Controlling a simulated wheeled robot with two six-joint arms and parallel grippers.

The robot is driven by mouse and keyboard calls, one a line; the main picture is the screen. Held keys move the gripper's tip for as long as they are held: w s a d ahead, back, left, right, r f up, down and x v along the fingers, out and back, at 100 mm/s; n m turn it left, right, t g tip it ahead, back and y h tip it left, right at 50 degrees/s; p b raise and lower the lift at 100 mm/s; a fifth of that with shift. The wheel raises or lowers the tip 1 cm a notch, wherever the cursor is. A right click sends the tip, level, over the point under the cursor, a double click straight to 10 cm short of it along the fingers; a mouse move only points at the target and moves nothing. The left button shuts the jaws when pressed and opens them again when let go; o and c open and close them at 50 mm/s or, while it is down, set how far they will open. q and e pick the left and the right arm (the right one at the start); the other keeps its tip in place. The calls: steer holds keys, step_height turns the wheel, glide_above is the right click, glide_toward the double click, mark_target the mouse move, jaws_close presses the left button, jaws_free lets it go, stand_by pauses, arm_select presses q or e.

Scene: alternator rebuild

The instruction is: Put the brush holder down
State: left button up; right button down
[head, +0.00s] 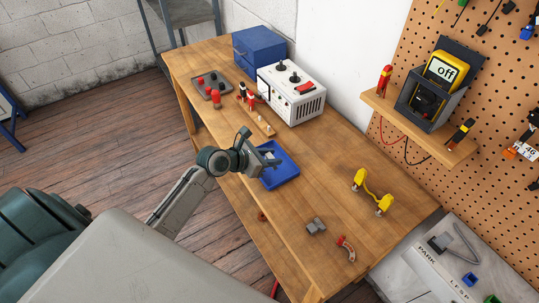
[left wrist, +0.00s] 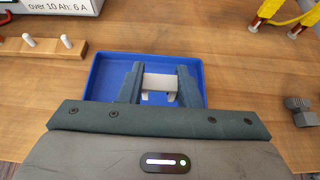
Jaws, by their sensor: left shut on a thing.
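The brush holder (left wrist: 158,82) is a small pale grey block with two short legs, seen in the left wrist view. My left gripper (left wrist: 159,84) is shut on it, with one dark finger on each side. In the head view my left gripper (head: 266,156) is over the far left part of the blue tray (head: 286,175). The tray (left wrist: 103,72) also lies behind and under the holder in the left wrist view. I cannot tell whether the holder touches the tray floor. My right gripper is not in view.
A white tester box (head: 292,95), a wooden strip with pegs (head: 262,124) and a blue box (head: 259,46) stand farther back. A yellow two-ended part (head: 371,194), a grey metal part (head: 315,226) and a red-handled piece (head: 346,248) lie to the right. Bare wood surrounds the tray.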

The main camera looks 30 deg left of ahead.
arm_select(q)
steer(key=shift+w+a, duration=0.3)
steer(key=shift+w, duration=0.25)
steer(key=shift+w+a, duration=0.3)
steer(key=shift+w, duration=0.2)
steer(key=shift+w+f, duration=0.15)
steer(key=shift+f, duration=0.05)
step_height(320, 180, down, 3)
steer(key=shift+f+p, duration=0.15)
steer(key=shift+p, duration=0.4)
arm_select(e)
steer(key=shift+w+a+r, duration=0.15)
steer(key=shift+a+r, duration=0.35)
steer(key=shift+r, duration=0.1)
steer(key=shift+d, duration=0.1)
arm_select(q)
steer(key=o, duration=1)
steer(key=shift+f, duration=0.1)
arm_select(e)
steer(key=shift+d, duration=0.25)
